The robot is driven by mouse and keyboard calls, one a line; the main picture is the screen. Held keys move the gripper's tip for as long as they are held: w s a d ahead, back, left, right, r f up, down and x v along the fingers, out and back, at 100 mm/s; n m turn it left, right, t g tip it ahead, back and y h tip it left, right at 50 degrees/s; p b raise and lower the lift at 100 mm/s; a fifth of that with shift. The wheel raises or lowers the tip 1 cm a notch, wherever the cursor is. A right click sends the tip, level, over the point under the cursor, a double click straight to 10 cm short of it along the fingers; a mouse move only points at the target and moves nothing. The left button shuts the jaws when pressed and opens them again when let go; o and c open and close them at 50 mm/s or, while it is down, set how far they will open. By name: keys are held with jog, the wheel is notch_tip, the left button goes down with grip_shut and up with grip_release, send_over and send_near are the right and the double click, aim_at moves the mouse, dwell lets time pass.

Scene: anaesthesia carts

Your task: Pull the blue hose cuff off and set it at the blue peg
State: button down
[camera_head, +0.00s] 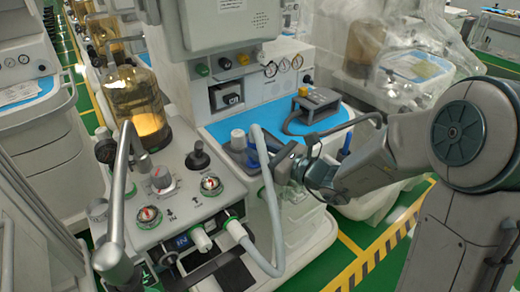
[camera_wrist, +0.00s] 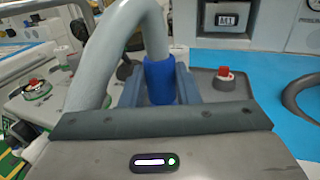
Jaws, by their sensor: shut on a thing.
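The blue hose cuff (camera_wrist: 160,82) sits between my two gripper fingers in the wrist view, at the end of a thick grey hose. In the head view the cuff (camera_head: 252,157) is partly hidden by the hose and my gripper (camera_head: 266,160). My gripper is shut on the cuff and reaches in from the right. The grey hose (camera_head: 269,190) arches up from the cuff and runs down to a white connector (camera_head: 236,229) at the machine's front. What lies under the cuff is hidden.
A small red-topped fitting (camera_wrist: 224,74) stands right of my fingers on the grey panel. A blue worktop (camera_head: 222,130) lies behind, with a grey device (camera_head: 315,100) and its dark cable. An amber canister (camera_head: 130,95) and a metal arm (camera_head: 121,190) stand at left.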

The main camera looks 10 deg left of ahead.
jog(key=shift+f+b, duration=0.8)
jog(key=shift+f, duration=0.15)
jog(key=c, duration=1)
grip_release()
jog(key=p+v, duration=0.1)
jog(key=v, duration=1.3)
jog(key=shift+a, duration=0.1)
jog(key=s+d+r+n+g+h+p, duration=0.2)
jog(key=s+r+n+g+h+p, duration=0.2)
jog(key=s+n+g+h+p, duration=0.65)
jog(key=s+d+r+n+t+h+p, duration=0.1)
jog(key=d+r+n+t+h, duration=0.1)
jog(key=d+r+n, duration=0.1)
jog(key=d+r+n+t+h+p, duration=0.1)
jog(key=d+r+n+t+h, duration=0.1)
jog(key=d+r+n, duration=0.1)
jog(key=s+d+r+n+t+h+p, duration=0.1)
jog(key=d+r+n+t+h, duration=0.1)
jog(key=d+n, duration=0.3)
jog(key=shift+s+d+r+n+t+p, duration=0.15)
jog(key=shift+d+r+n+p, duration=0.05)
jog(key=shift+d, duration=0.35)
jog(key=shift+s+d+r+n+t+p, duration=0.1)
jog(key=shift+s+d+r+n+p, duration=0.1)
jog(key=shift+d, duration=0.35)
